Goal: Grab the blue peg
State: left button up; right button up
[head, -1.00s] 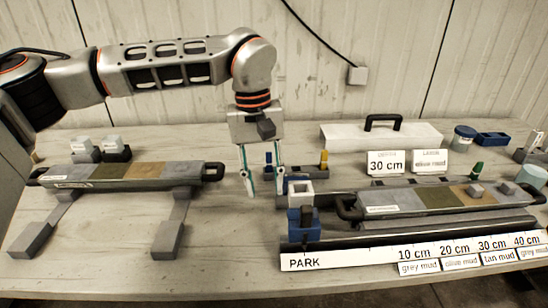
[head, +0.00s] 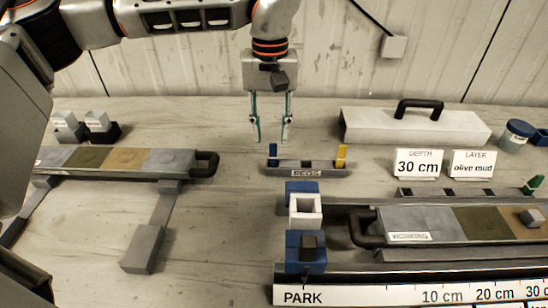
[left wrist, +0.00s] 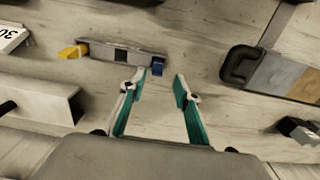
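The blue peg (head: 272,154) stands upright at the left end of a grey rack (head: 306,167) labelled PEGS. A yellow peg (head: 341,154) stands at the rack's right end. My left gripper (head: 271,138) is open and empty, pointing down above and behind the blue peg, apart from it. My right gripper is not in view.
A white box with a black handle (head: 415,124) stands behind right. A DEPTH card (head: 418,163) reads 30 cm and a LAYER card (head: 471,164) reads olive mud. Core trays lie left (head: 110,158) and right (head: 440,222). A blue-and-white slider (head: 304,211) stands in front of the rack.

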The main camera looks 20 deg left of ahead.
aim_at(273, 145)
pick_arm(q)
jog(key=f, duration=0.4)
jog(key=shift+w+d+f+b, duration=0.15)
jog(key=shift+d+f+b, duration=0.15)
jog(key=shift+b, duration=0.1)
jog(key=shift+f, duration=0.1)
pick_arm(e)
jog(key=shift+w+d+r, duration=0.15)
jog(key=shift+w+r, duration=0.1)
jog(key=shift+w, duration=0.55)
pick_arm(q)
jog(key=c, duration=0.9)
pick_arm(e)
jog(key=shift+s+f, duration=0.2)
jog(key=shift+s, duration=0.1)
